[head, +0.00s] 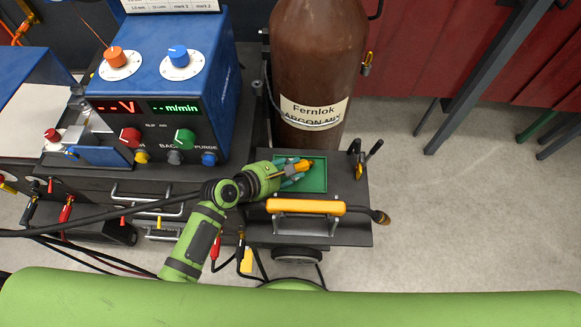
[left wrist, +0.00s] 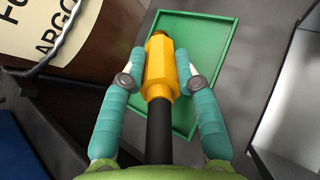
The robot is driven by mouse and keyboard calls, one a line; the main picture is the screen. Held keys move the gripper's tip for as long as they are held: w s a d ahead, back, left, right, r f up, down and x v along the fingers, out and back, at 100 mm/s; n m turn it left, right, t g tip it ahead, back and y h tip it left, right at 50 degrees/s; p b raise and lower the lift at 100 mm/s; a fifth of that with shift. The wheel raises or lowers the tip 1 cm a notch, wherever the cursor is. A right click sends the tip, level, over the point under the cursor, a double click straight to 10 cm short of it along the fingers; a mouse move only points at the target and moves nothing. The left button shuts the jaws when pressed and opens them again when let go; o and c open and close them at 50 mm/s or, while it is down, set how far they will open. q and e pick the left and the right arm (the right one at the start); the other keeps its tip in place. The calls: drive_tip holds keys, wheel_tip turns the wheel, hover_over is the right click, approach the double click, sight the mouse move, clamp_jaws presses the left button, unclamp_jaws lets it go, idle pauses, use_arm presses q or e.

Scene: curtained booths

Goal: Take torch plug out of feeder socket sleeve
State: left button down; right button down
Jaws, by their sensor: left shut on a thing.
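My left gripper (head: 297,169) is over the green tray on the cart, shut on a yellow-orange plug (head: 304,165). In the left wrist view the plug (left wrist: 160,68) is a faceted body with a dark tip and a black rear part, between the two teal fingers. The plug is apart from the blue feeder (head: 176,95). Whether it touches the tray floor I cannot tell. Yellow, grey and blue fittings show low on the feeder front; which is the socket sleeve I cannot tell. My right gripper is not in view.
The green tray (head: 316,185) lies in front of a brown gas cylinder (head: 314,60). A black cable (head: 120,215) runs in from the left toward my left wrist. Open floor lies right of the cart.

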use_arm(q)
drive_tip(key=c, duration=0.8)
unclamp_jaws()
drive_tip(key=shift+c, duration=0.2)
wheel_tip(320, 180, up, 10)
drive_tip(key=shift+r, duration=0.1)
